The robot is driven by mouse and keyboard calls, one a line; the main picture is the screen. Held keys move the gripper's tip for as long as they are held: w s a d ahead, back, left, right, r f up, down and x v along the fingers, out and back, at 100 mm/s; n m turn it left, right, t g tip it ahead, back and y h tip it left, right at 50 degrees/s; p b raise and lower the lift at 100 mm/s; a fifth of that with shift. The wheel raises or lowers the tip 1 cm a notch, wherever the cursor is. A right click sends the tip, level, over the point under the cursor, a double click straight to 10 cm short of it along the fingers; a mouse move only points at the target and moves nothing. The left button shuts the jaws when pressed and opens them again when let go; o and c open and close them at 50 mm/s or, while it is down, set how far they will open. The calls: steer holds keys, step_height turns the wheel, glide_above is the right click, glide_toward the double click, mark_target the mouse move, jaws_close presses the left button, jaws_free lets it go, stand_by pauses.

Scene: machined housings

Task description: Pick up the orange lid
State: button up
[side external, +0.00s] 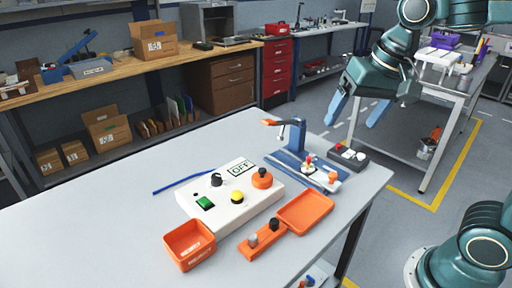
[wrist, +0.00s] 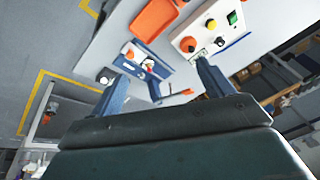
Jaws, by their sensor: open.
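The orange lid appears to be the shallow, rimmed orange piece (side external: 305,210) lying flat near the right edge of the grey table. It also shows at the top of the wrist view (wrist: 154,19). A deeper square orange box (side external: 189,246) with a label stands open near the table's front. My gripper (side external: 357,110) is high above the floor beyond the table's right side, well away from the lid. Its two blue fingers are spread, with nothing between them. In the wrist view the fingers (wrist: 164,64) are wide apart and the lid is beyond them.
A white control box (side external: 226,196) with knobs and buttons sits left of the lid. An orange block (side external: 263,240) with knobs lies close to its left. Behind it stands a blue fixture (side external: 297,140) with an upright post. The table's left part is clear.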

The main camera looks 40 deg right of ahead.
steer(key=w+a+f+m+g, duration=0.25)
steer(key=w+m, duration=0.45)
steer(key=w, duration=0.5)
steer(key=m+g, duration=0.1)
steer(key=m, duration=0.4)
glide_above(262, 169)
step_height(262, 169, down, 7)
steer(key=shift+s, duration=0.1)
steer(key=shift+f, duration=4.25)
steer(key=shift+f, duration=2.6)
